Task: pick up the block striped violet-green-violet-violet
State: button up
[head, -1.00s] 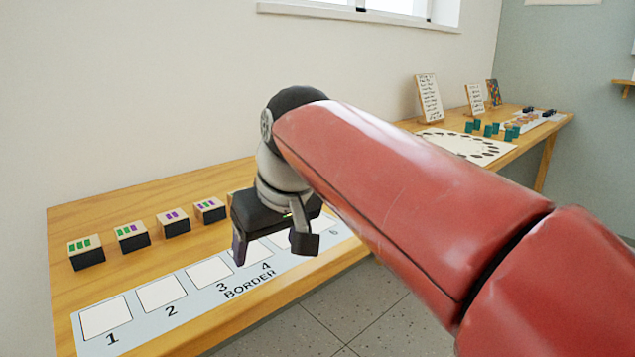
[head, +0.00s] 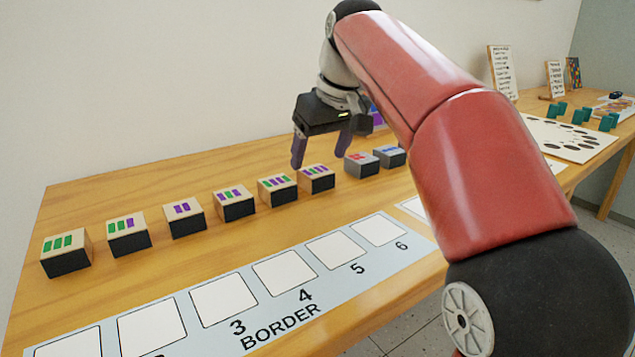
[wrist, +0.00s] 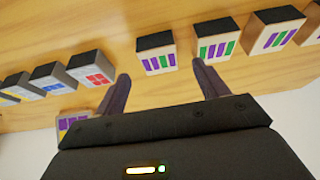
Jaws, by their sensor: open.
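The block striped violet-green-violet-violet (head: 316,178) stands on the wooden table, the rightmost of the wooden-topped striped blocks in the head view. In the wrist view the same block (wrist: 157,56) is seen turned round, its stripes reading violet, violet, green, violet from the left. My gripper (head: 321,156) is open and empty, pointing down just above and behind this block in the head view. In the wrist view the block lies between the lines of the two fingers (wrist: 160,70), a little beyond the tips. I see no contact.
A similar striped block (head: 277,191) stands close on its left, with several more (head: 183,219) further left. A grey block with red marks (head: 360,164) and one with blue marks (head: 390,156) stand to the right. A numbered BORDER strip (head: 215,330) lies in front, its visible squares empty.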

aim_at(316, 171)
jog(key=b+x, duration=0.1)
jog(key=x, duration=0.2)
jog(key=shift+f, duration=0.35)
jog(key=shift+r, duration=0.1)
jog(key=c, duration=1.1)
jog(key=shift+r+p, duration=5.25)
jog(key=shift+r, duration=4.7)
